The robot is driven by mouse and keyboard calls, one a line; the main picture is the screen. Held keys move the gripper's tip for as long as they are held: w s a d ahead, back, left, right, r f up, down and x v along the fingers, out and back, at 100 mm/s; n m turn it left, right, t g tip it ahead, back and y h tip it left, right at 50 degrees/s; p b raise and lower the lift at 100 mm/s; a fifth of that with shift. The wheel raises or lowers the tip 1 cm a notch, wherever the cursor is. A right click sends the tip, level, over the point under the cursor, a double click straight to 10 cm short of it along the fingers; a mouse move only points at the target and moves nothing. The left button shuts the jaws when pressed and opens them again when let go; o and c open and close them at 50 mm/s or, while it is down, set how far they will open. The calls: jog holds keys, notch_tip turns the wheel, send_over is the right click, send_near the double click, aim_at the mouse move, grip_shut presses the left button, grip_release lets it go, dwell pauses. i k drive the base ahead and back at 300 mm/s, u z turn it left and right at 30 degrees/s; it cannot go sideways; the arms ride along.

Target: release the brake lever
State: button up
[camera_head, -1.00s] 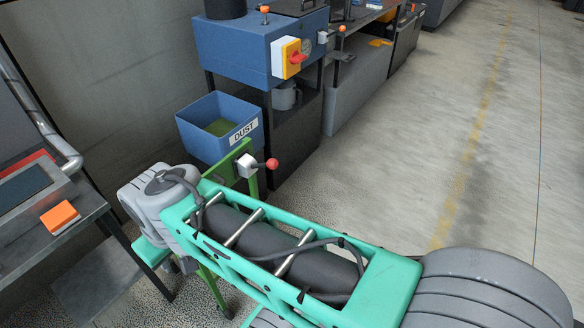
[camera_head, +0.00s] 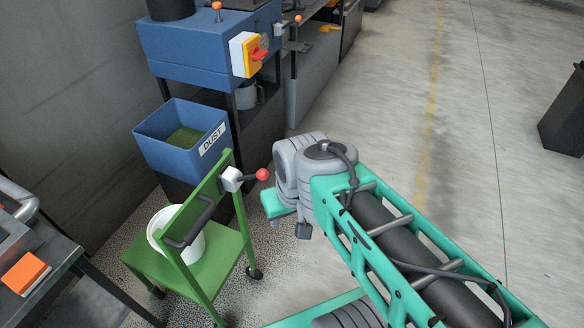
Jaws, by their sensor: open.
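The brake lever is a short dark arm with a red ball knob (camera_head: 262,174). It sticks out to the right from a grey block (camera_head: 231,179) on the upright frame of a green cart (camera_head: 215,262). My gripper (camera_head: 303,231) hangs below the grey wrist, to the right of the lever and lower in the picture. It is open and apart from the lever. The wrist hides most of the gripper, and only a dark finger end shows.
A white bucket (camera_head: 190,247) stands on the cart. Behind are a blue bin labelled DUST (camera_head: 168,152) and a blue machine (camera_head: 190,52) with a red-and-yellow switch (camera_head: 249,55). A metal bench (camera_head: 75,285) is at left.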

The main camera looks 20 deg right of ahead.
aim_at(262, 174)
jog(key=k, duration=0.5)
jog(key=u, duration=0.9)
jog(key=i, duration=0.75)
jog(key=z, duration=0.05)
